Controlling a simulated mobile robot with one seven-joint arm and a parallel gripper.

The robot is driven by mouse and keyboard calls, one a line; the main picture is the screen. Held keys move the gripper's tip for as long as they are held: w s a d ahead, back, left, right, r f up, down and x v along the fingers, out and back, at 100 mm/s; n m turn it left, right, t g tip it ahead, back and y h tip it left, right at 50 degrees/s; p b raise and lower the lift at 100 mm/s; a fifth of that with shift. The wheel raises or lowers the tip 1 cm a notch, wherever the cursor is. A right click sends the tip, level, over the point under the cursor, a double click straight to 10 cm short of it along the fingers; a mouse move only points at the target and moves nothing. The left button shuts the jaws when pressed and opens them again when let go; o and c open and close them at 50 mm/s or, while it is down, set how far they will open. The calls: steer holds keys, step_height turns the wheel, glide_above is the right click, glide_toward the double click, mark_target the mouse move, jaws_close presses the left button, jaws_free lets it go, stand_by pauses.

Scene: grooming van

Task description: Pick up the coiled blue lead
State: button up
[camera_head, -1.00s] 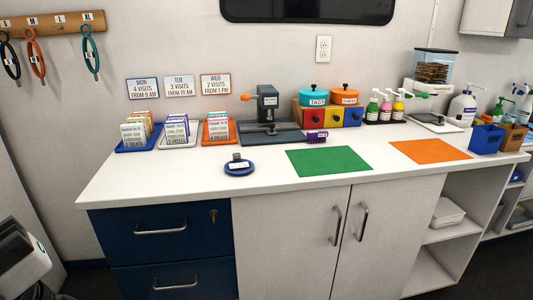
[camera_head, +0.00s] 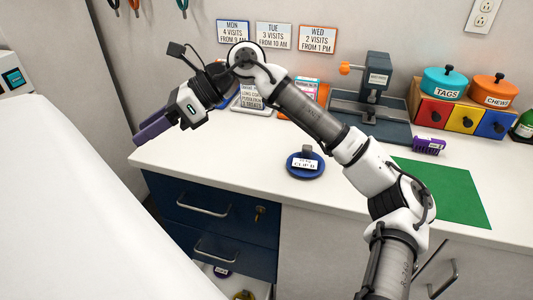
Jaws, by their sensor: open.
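My gripper (camera_head: 146,133), with purple fingers, is raised at the left, off the counter's left end and well above the low space. It is open, and nothing shows between its fingers.
A yellow round thing (camera_head: 244,295) is beside the small blue one, cut by the frame edge. Blue drawers (camera_head: 215,225) stand shut under the white counter (camera_head: 240,165). A large white surface (camera_head: 80,220) fills the lower left. A green mat (camera_head: 450,190) lies at right.

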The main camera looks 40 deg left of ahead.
steer(key=w+d+f+m+t+h+p, duration=0.1)
steer(key=w+d+f+t+h, duration=0.15)
steer(key=w+t, duration=0.75)
step_height(320, 180, up, 2)
steer(key=r+m+t+h+p, duration=0.1)
steer(key=m+t+h, duration=0.1)
steer(key=m+h, duration=0.15)
glide_above(307, 146)
steer(key=shift+n, duration=0.25)
steer(key=f, duration=0.5)
steer(key=f+p, duration=0.1)
steer(key=f, duration=0.1)
steer(key=shift+w+d+f, duration=0.15)
steer(key=shift+d+f, duration=0.15)
steer(key=shift+f, duration=0.05)
steer(key=shift+a+f+p, duration=0.2)
steer(key=shift+f+p, duration=0.85)
steer(key=shift+f, duration=2.15)
jaws_close()
steer(key=shift+r, duration=0.1)
